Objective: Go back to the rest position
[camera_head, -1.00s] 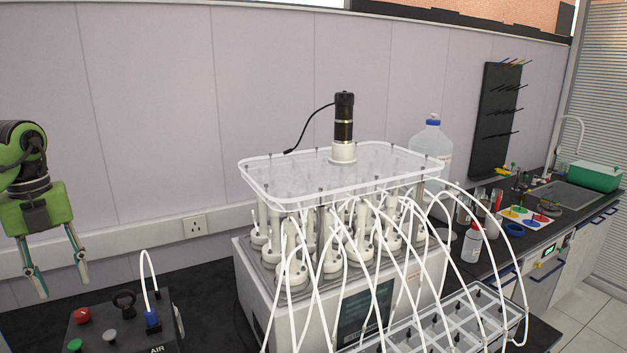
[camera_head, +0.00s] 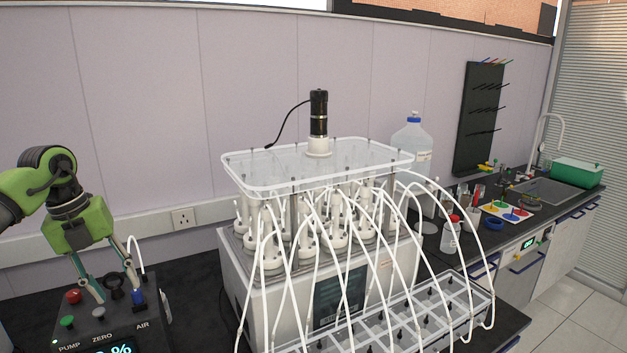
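My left gripper (camera_head: 120,291) is green with two thin fingers. It points down at the left, in front of or above the black control box (camera_head: 120,328), its fingers spread apart with nothing between them. I cannot tell whether a fingertip touches the box. The box has a red button, a green button, a grey button, a black ring-shaped knob and a blue connector with a white tube. Its labels read PUMP, ZERO and AIR, and part of a lit display shows. My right gripper is not in view.
The reactor unit (camera_head: 262,300) with its clear top plate (camera_head: 285,165) and many white tubes fills the middle. A clear compartment rack (camera_head: 425,320) stands in front. A large bottle (camera_head: 411,145), a red-capped bottle (camera_head: 450,237) and a green bin (camera_head: 577,172) stand to the right.

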